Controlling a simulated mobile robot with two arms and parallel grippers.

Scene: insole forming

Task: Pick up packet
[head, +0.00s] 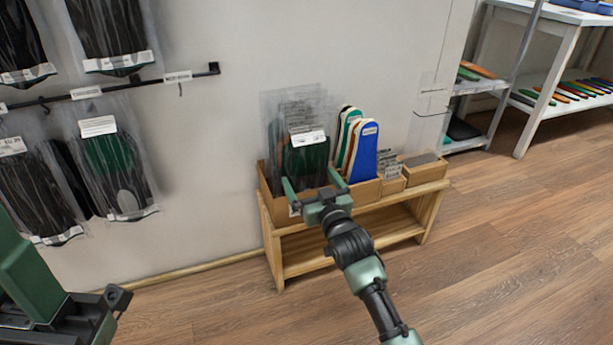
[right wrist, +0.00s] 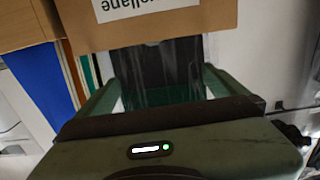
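Clear packets with dark insoles (head: 305,152) stand upright in a cardboard box on a low wooden bench. The front one has a white label and a dark green lower part. My right gripper (head: 310,179) is open in front of them at the box's front. In the right wrist view, a dark packet (right wrist: 155,72) shows between and beyond the two spread fingers (right wrist: 158,84); I cannot tell whether they touch it. My left gripper (head: 90,312) shows only in part at the lower left, its fingertips cut off.
The cardboard box (right wrist: 150,32) edge with printed text lies close to my right fingers. Blue, white and green insoles (head: 362,150) stand beside the packets. More packets (head: 108,160) hang from wall rails at left. White shelves (head: 545,80) stand at right. The floor in front is clear.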

